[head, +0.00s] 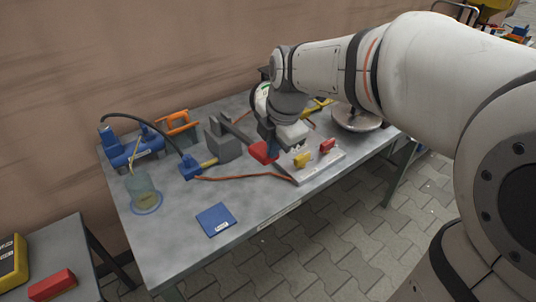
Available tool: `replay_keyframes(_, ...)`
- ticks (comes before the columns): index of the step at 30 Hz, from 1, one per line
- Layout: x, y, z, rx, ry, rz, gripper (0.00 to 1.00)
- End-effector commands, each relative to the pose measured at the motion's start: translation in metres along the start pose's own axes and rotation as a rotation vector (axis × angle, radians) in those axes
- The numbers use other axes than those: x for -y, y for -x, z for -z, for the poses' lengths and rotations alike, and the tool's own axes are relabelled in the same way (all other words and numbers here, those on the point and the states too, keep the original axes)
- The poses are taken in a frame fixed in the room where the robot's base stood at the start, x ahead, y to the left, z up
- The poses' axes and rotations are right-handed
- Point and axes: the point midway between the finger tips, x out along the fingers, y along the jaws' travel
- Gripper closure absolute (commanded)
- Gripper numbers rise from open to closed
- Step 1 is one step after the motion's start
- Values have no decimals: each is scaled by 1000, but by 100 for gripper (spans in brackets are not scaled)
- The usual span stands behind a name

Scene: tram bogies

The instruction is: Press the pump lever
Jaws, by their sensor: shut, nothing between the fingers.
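A dark grey bar (236,131) runs from a grey block (222,147) toward a red end piece (263,152); this looks like the pump lever. My gripper (273,153) is shut and empty, pointing down right at the red end piece. It overlaps the red piece in the picture, and I cannot tell whether they touch. My wrist hides part of the bar's surroundings. A blue pump-like unit (128,150) stands at the table's left end, with a black hose (150,119) to a blue fitting (189,168).
The grey table (180,237) also holds a pale plate with a yellow block (301,160) and red block (327,145), an orange cable (235,177), a glass jar (144,190), a blue pad (216,219), an orange frame (178,123) and a round disc (357,118). The front left is mostly clear.

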Motion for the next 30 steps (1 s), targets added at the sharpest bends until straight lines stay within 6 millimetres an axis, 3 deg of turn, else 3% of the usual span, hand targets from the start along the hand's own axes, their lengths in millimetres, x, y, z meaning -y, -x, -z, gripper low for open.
replay_keyframes(3,0,20,0,1,0,-3,100)
replay_keyframes(8,2,32,0,1,0,-3,100)
replay_keyframes(30,2,33,0,0,0,-2,100)
